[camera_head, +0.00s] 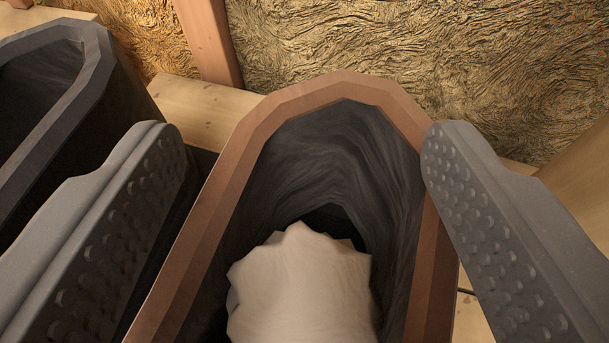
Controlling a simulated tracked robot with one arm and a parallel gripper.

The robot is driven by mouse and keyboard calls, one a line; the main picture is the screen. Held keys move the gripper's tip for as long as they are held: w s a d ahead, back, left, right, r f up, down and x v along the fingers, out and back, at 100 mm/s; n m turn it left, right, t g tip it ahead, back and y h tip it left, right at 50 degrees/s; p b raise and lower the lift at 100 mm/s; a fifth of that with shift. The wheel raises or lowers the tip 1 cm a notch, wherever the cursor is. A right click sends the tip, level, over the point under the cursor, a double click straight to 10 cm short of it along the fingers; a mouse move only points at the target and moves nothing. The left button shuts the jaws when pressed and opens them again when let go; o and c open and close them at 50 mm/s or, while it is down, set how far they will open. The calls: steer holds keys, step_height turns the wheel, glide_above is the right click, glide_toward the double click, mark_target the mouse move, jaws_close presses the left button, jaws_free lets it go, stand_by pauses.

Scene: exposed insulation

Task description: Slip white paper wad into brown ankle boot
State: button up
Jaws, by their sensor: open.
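The brown ankle boot (205,240) stands in the middle of the view with its opening facing me and a dark lining inside. The white paper wad (300,285) shows within the boot's opening, at the lower middle of the picture. Its lower part is cut off by the frame edge. My gripper (300,185) is open, with one studded finger on each side of the boot. The fingers do not touch the wad. The right finger overlaps the boot's right rim in the picture; I cannot tell whether they touch.
A dark grey boot-like container (105,75) stands close at the left. Exposed insulation (430,65) and a wooden stud (208,40) are behind. Pale wood (205,110) shows behind the brown boot.

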steer(key=v, duration=1.3)
steer(key=shift+s+b, duration=0.3)
steer(key=shift+b, duration=0.15)
step_height(320, 180, up, 28)
steer(key=t, duration=0.1)
steer(key=s+r, duration=0.7)
steer(key=r, duration=0.4)
steer(key=s+d+r+t, duration=0.1)
steer(key=s+r, duration=0.6)
steer(key=r, duration=0.4)
steer(key=shift+f, duration=0.1)
